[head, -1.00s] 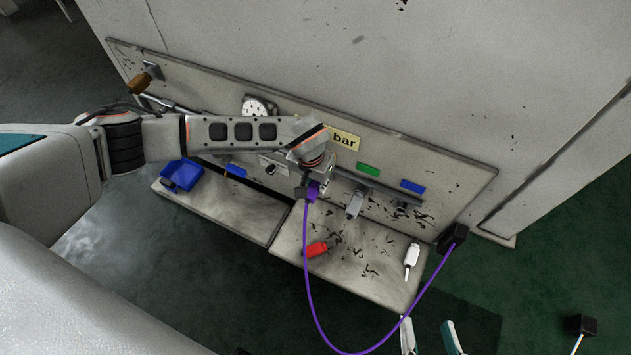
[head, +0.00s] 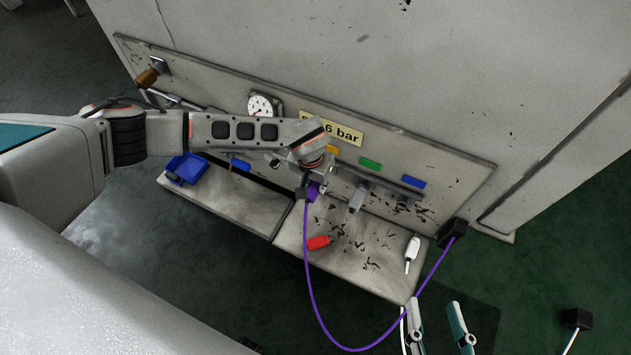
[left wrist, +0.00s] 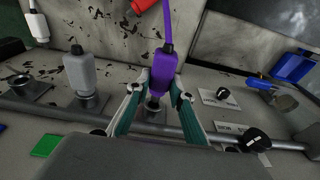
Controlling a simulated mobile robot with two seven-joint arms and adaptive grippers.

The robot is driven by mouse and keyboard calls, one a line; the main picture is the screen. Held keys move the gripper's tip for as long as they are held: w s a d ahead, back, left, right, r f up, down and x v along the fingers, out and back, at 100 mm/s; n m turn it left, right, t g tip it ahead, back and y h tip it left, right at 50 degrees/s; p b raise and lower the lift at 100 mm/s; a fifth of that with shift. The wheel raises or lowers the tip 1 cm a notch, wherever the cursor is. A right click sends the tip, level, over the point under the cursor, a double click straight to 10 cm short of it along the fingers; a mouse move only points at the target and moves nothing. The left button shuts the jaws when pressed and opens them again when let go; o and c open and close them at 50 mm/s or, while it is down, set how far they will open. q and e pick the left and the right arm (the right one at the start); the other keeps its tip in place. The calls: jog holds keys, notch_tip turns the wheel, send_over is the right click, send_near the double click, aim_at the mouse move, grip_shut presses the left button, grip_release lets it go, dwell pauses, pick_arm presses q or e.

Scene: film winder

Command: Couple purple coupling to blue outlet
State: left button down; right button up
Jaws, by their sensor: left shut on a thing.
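My left gripper (head: 313,188) is shut on the purple coupling (left wrist: 164,72), which also shows in the head view (head: 313,193) with its purple hose attached. In the left wrist view the coupling is upright between the fingers, directly above or at a metal outlet (left wrist: 154,107); I cannot tell whether they touch. That outlet lies near the yellow tag (head: 331,149). The blue tag (head: 413,182) is further right, with the blue outlet (head: 402,203) below it, carrying no coupling that I see. My right gripper (head: 434,303) is open and empty at the bottom.
A grey coupling (head: 357,198) stands on the outlet by the green tag (head: 370,164), between purple coupling and blue outlet. A red coupling (head: 318,242) and white coupling (head: 412,249) lie on the shelf. The purple hose loops to a black block (head: 453,232). A blue tray (head: 187,168) sits left.

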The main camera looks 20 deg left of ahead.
pick_arm(q)
jog(key=shift+s, duration=0.15)
pick_arm(e)
jog(key=shift+r, duration=0.15)
pick_arm(q)
jog(key=shift+s+r+p, duration=0.25)
jog(key=shift+s+p, duration=0.3)
jog(key=shift+s, duration=0.3)
jog(key=shift+s+f, duration=0.2)
jog(key=shift+f, duration=0.05)
pick_arm(e)
jog(key=shift+w+r+t, duration=0.15)
jog(key=shift+w+r, duration=0.1)
jog(key=shift+r, duration=0.4)
jog(key=shift+w+r+t, duration=0.15)
jog(key=shift+w+r, duration=0.1)
jog(key=shift+r, duration=0.35)
pick_arm(q)
jog(key=shift+r, duration=0.15)
